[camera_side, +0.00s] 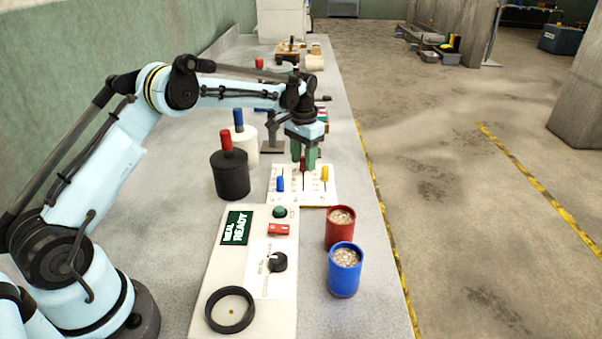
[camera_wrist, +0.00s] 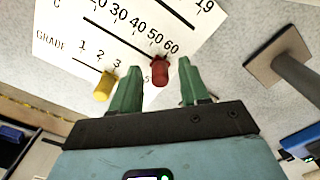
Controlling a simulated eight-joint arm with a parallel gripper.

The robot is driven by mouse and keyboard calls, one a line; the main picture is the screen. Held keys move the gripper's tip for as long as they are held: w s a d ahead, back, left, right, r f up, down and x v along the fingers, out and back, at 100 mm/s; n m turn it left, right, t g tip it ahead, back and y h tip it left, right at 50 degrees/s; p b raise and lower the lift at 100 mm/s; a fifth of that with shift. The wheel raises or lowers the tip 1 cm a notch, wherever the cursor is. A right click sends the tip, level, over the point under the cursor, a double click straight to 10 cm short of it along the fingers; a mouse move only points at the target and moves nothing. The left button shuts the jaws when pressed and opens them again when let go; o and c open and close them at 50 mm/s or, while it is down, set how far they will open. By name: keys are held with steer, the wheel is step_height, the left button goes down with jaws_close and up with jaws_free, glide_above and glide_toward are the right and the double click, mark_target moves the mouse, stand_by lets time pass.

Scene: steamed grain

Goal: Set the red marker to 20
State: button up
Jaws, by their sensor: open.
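The white scale board (camera_side: 310,196) lies on the bench under my gripper. The red marker (camera_wrist: 160,71) sits on the middle scale, close to the 60 end, and also shows in the side view (camera_side: 303,164). My gripper (camera_wrist: 157,80) is open, with one green finger on each side of the red marker and visible gaps between. In the side view my gripper (camera_side: 305,155) points down over the board. The yellow marker (camera_wrist: 105,85) sits on the GRADE scale near 3, outside the fingers. A blue marker (camera_side: 281,184) stands on the board at left.
A console (camera_side: 224,268) with a READY display (camera_side: 236,228), black knob (camera_side: 277,262) and black ring (camera_side: 230,310) stands in front. Red (camera_side: 340,229) and blue (camera_side: 344,271) cups of grain are at right. Black (camera_side: 231,176) and white (camera_side: 244,145) canisters stand left of the board.

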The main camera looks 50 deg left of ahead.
steer(key=shift+c, duration=0.3)
jaws_close()
steer(key=s+d, duration=0.6)
steer(key=shift+s+d, duration=0.3)
steer(key=shift+d, duration=0.05)
steer(key=shift+c, duration=0.6)
jaws_free()
steer(key=shift+o, duration=0.9)
